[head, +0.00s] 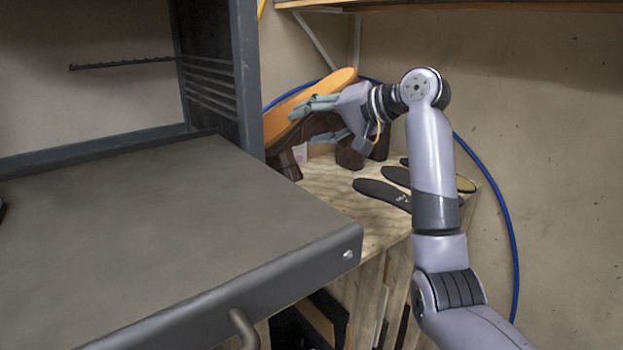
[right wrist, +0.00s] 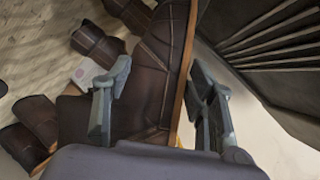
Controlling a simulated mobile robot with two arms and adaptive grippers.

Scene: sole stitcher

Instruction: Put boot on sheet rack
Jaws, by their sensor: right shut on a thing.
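A dark brown boot (right wrist: 158,60) with a tan-orange sole lies between the fingers of my right gripper (right wrist: 160,80) in the right wrist view. In the head view my right gripper (head: 313,121) is shut on this boot above the wooden bench, behind the rack post. The boot's orange sole (head: 328,88) faces up and left, and the fingers hide part of its dark upper. The dark grey metal rack (head: 140,225) fills the left, with a broad flat surface and slotted side rails. My left gripper is not in view.
The wooden bench (head: 335,190) holds several dark soles (head: 382,192) and other brown boots (head: 349,154). A blue hose (head: 508,215) hangs along the wall at the right. The rack's upright post (head: 246,80) stands close left of my right gripper. The rack's flat surface looks clear.

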